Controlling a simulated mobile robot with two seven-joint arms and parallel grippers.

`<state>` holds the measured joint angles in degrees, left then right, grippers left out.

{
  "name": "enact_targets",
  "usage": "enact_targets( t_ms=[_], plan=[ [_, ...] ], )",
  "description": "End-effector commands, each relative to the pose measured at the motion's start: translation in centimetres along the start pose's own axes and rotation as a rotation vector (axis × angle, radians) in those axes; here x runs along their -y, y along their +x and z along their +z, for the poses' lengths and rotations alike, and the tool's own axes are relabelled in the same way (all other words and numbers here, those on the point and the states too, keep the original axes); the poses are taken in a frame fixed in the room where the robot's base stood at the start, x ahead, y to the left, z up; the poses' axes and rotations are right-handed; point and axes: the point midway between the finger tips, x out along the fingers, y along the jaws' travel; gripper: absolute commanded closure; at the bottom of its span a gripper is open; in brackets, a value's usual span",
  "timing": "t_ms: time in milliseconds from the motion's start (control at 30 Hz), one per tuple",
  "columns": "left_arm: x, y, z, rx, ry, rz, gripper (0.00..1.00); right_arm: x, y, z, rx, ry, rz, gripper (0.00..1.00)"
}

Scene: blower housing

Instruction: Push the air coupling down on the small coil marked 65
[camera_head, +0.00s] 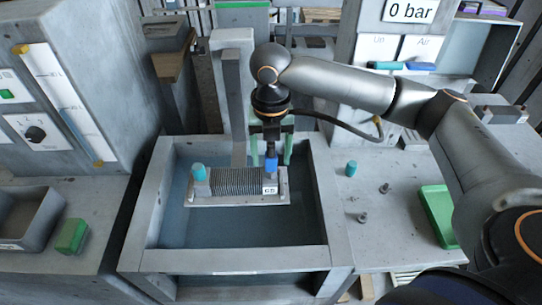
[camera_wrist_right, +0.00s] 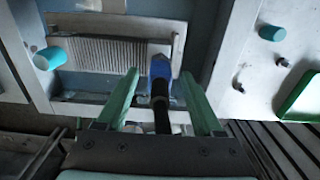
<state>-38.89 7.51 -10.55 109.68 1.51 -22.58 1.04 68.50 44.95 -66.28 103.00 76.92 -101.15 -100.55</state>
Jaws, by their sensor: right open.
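The small coil (camera_head: 238,182) is a finned grey block on a flat plate, with a mark that reads like 65 on its right end. It lies over the water tank (camera_head: 150,215). A teal cap (camera_head: 199,172) stands on its left end. The blue air coupling (camera_head: 271,165) is upright at its right end, with a black hose above; I cannot tell how far it is seated. The coupling also shows in the right wrist view (camera_wrist_right: 160,67). My right gripper (camera_head: 270,152) is open, its green fingers on either side of the coupling, apart from it. My left gripper is out of view.
On the bench right of the tank stand a teal cap (camera_head: 351,169), two small metal fittings (camera_head: 385,188) and a green tray (camera_head: 438,215). A display (camera_head: 409,10) reads 0 bar. A grey bin (camera_head: 30,218) and a green block (camera_head: 72,236) are at left.

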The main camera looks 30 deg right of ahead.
Motion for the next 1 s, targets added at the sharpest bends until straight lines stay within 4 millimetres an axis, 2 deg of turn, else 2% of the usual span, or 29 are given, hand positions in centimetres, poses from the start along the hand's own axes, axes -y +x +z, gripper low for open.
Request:
enact_targets(
  t_ms=[300, 500, 700, 1000],
  plan=[
    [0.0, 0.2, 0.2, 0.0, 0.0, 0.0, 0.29, -0.1, -6.8, 0.0, 0.005, -0.002, 0.005, 0.32],
    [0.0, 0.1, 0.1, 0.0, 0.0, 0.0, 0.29, -0.1, -10.2, 0.0, 0.004, -0.001, 0.002, 0.32],
    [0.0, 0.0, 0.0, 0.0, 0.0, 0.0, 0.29, 0.0, -11.4, 0.0, 0.002, -0.001, 0.001, 0.32],
    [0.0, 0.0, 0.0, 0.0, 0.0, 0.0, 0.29, 0.0, -11.5, 0.0, 0.001, -0.001, 0.001, 0.32]
  ],
)
